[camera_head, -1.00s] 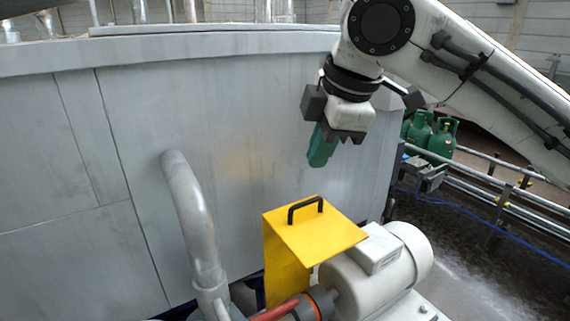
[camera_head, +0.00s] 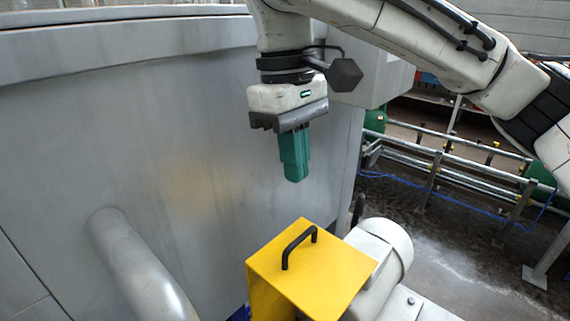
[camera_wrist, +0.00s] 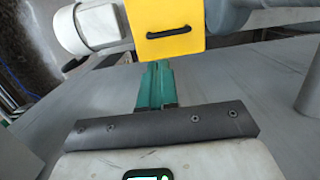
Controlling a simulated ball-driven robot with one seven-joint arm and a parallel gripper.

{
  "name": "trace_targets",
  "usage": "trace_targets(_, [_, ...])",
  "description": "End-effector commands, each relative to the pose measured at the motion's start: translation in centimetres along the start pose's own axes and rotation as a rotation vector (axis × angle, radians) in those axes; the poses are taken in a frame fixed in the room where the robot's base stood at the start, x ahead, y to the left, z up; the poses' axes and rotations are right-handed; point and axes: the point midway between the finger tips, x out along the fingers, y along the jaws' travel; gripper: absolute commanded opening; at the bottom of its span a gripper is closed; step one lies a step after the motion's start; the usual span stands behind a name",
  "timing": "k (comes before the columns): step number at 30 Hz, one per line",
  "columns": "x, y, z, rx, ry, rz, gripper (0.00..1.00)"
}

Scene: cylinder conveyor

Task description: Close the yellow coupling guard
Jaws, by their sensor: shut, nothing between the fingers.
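The yellow coupling guard (camera_head: 325,275) is at the bottom middle of the head view, with a black handle (camera_head: 299,246) on its top face. It also shows at the top of the wrist view (camera_wrist: 168,35), with its handle facing the camera. My gripper (camera_head: 295,176) has green fingers that are shut and empty. It hangs pointing down above the guard's top, apart from the handle in the head view. The wrist view shows the fingers (camera_wrist: 155,75) pointing toward the guard's edge. The coupling under the guard is hidden now.
A white motor (camera_head: 385,255) stands right of the guard; it also shows in the wrist view (camera_wrist: 98,25). A large grey tank wall (camera_head: 130,140) fills the left and back. A grey pipe (camera_head: 135,260) rises at lower left. Metal rails (camera_head: 455,150) run at right.

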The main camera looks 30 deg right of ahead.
Motion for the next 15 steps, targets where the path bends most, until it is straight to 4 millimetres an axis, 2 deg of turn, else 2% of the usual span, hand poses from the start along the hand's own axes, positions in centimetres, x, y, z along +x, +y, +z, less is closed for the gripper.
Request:
trace_targets(9, [5.5, 0.0, 0.0, -0.002, 0.0, -0.001, 0.0])
trace_targets(15, [7.5, 0.0, 0.0, -0.002, 0.001, -0.001, 0.0])
